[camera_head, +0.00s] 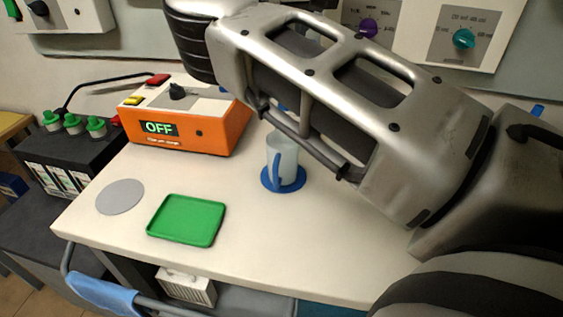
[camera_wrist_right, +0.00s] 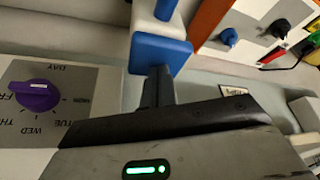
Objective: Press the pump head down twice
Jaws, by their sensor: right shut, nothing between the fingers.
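In the right wrist view a white body with blue parts (camera_wrist_right: 160,52), which looks like the pump, stands just beyond my fingers. My right gripper (camera_wrist_right: 158,86) is shut and empty, its dark fingertips close against the blue part; I cannot tell whether they touch. In the head view my right arm covers the pump's place, and only a small blue bit shows past its edge. A clear jug (camera_head: 284,152) with a blue handle stands upright on a blue round mat (camera_head: 297,184) below the arm. My left gripper is not in view.
An orange box (camera_head: 215,137) reading OFF stands at the table's back left. A green tray (camera_head: 187,220) and a grey disc (camera_head: 120,197) lie on the white table (camera_head: 270,250), whose front middle is clear. A purple dial (camera_wrist_right: 34,95) is on the wall.

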